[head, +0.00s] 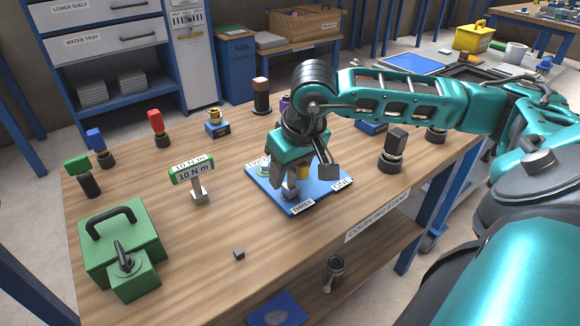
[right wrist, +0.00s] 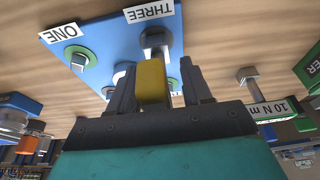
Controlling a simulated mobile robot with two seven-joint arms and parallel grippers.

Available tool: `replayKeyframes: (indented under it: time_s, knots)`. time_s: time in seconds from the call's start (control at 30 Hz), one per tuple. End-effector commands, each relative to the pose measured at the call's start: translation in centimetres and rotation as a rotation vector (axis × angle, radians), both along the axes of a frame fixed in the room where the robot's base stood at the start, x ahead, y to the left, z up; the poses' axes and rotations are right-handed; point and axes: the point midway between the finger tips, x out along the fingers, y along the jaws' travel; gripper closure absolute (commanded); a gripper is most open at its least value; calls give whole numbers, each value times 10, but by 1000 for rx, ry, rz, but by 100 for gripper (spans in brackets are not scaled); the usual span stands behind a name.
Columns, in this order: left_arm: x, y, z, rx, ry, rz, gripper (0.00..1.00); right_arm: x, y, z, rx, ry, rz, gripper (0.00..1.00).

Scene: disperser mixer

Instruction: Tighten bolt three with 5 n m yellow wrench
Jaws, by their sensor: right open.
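The blue plate (head: 325,190) lies on the wooden table with labels THREE (head: 302,206), ONE (head: 342,184) and TWO, the last partly covered. My right gripper (head: 293,182) is low over the plate near THREE. In the right wrist view its open fingers (right wrist: 158,68) stand on both sides of a yellow piece (right wrist: 152,84), apparently the yellow wrench. A grey metal end (right wrist: 156,42) shows beyond it beside the THREE label (right wrist: 150,10); bolt three itself is hidden, so I cannot tell the exact seating. A green-ringed bolt (right wrist: 78,59) sits by ONE. My left gripper is not in view.
The green 10 N m wrench (head: 192,172) stands upright left of the plate. A green box (head: 120,245) is at front left. Several capped tools line the back. A small grey cube (head: 239,254) lies in front; the table's front middle is otherwise clear.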

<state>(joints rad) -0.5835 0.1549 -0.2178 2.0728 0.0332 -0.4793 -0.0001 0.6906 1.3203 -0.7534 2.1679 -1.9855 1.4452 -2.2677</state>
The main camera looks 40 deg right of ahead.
Motion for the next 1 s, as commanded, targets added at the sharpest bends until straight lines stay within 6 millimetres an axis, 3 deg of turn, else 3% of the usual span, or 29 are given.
replayKeyframes:
  time_s: [0.23, 0.73, 0.87, 0.9, 1.0]
  knots:
    - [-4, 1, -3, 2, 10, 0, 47, 0, 0, 0, 0, 1, 0, 53]
    - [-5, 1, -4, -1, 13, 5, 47, 0, 0, 0, 0, 1, 0, 100]
    - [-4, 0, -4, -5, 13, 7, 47, 0, 0, 0, 0, 1, 0, 100]
    - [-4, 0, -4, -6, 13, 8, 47, 0, 0, 0, 0, 1, 0, 79]
    - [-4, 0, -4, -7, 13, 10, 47, 0, 0, 0, 0, 1, 0, 89]
